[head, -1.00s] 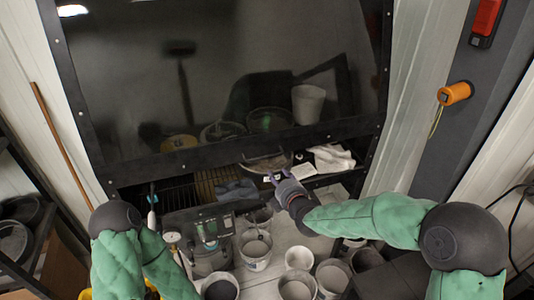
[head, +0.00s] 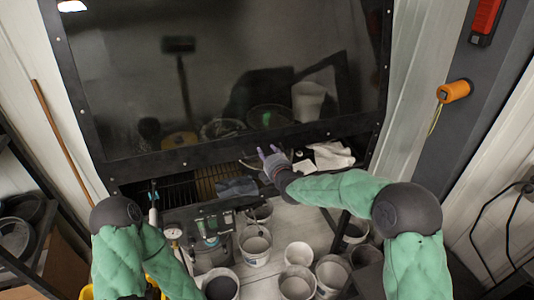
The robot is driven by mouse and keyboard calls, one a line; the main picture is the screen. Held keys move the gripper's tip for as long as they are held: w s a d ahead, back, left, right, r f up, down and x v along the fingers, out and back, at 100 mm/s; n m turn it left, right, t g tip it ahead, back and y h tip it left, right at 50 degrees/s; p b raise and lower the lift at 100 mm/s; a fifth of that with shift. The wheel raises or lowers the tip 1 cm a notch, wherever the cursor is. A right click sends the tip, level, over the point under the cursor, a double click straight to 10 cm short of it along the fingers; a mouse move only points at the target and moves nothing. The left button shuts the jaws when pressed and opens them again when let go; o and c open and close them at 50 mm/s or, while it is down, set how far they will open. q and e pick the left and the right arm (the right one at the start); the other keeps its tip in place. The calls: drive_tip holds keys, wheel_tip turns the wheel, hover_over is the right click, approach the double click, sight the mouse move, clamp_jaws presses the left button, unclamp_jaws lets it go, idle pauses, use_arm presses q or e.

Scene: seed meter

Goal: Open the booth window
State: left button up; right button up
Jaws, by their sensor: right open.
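The booth window (head: 230,70) is a large dark glossy pane in a black bolted frame. It fills the top middle of the head view, and its lower rail (head: 180,160) runs above a dark opening. My right gripper (head: 269,151) is open at this lower rail, right of its middle, with its fingers pointing up. A curved handle (head: 249,164) shows partly just left of the gripper; I cannot tell whether the fingers touch it. My left arm shows at the lower left, but its gripper is out of view.
Below the window stand several pale cups (head: 256,244) and a grey device (head: 210,232) with a gauge. A white cloth (head: 332,155) lies inside the opening at the right. A dark shelf (head: 28,235) is at the left, and an orange spool (head: 454,91) is on the right post.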

drive_tip(key=shift+w+a+f, duration=0.1)
drive_tip(key=shift+w, duration=0.3)
clamp_jaws()
